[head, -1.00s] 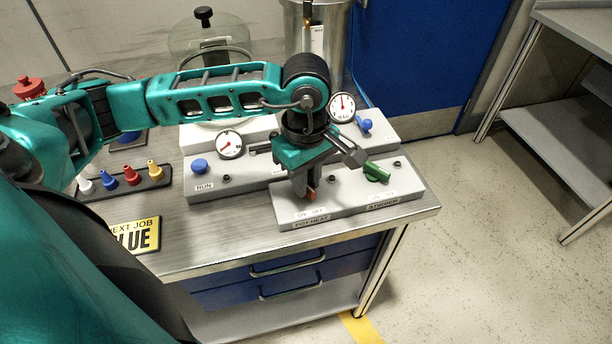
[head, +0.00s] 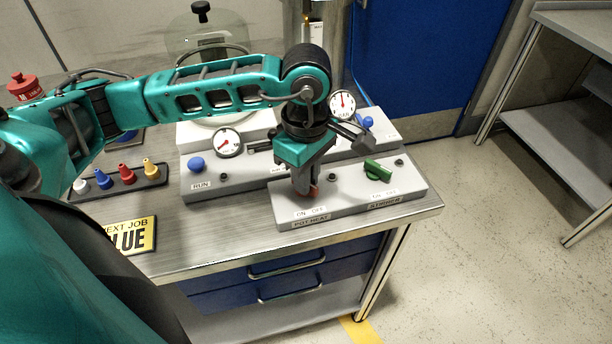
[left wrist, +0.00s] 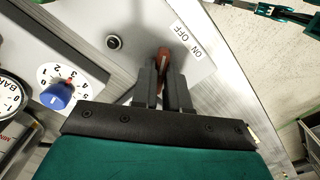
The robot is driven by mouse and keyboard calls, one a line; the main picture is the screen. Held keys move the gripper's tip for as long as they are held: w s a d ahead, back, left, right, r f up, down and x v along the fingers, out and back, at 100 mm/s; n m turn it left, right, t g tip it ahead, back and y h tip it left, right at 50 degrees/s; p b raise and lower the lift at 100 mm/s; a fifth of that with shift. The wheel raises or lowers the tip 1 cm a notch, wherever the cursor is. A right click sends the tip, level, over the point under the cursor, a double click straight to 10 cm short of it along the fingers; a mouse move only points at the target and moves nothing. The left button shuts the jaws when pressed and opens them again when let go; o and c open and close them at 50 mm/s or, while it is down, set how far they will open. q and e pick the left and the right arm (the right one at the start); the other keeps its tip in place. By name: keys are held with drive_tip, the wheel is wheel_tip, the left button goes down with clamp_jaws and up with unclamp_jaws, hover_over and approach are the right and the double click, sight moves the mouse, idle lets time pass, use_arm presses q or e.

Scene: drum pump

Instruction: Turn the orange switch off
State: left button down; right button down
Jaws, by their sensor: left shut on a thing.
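The orange switch (left wrist: 164,57) sits on the grey pot heat box (head: 345,204), beside its ON and OFF label. In the head view only a small part of the switch (head: 315,192) shows below my fingers. My left gripper (head: 308,194) points down over the switch. In the left wrist view its two fingers (left wrist: 163,80) are shut on the switch knob. The knob leans slightly between the fingertips. Which label it points to is hard to tell. My right gripper is not in view.
A green stirrer knob (head: 377,171) is on the same box, to the right. Behind are a box with a blue RUN knob (head: 197,164) and round gauges (head: 228,142). Coloured pegs (head: 126,175) stand in a rack at left. Open floor lies right of the bench.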

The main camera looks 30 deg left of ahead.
use_arm(q)
drive_tip(key=c, duration=1.1)
unclamp_jaws()
drive_tip(key=shift+c, duration=0.2)
drive_tip(key=shift+r, duration=0.15)
wheel_tip(320, 180, up, 13)
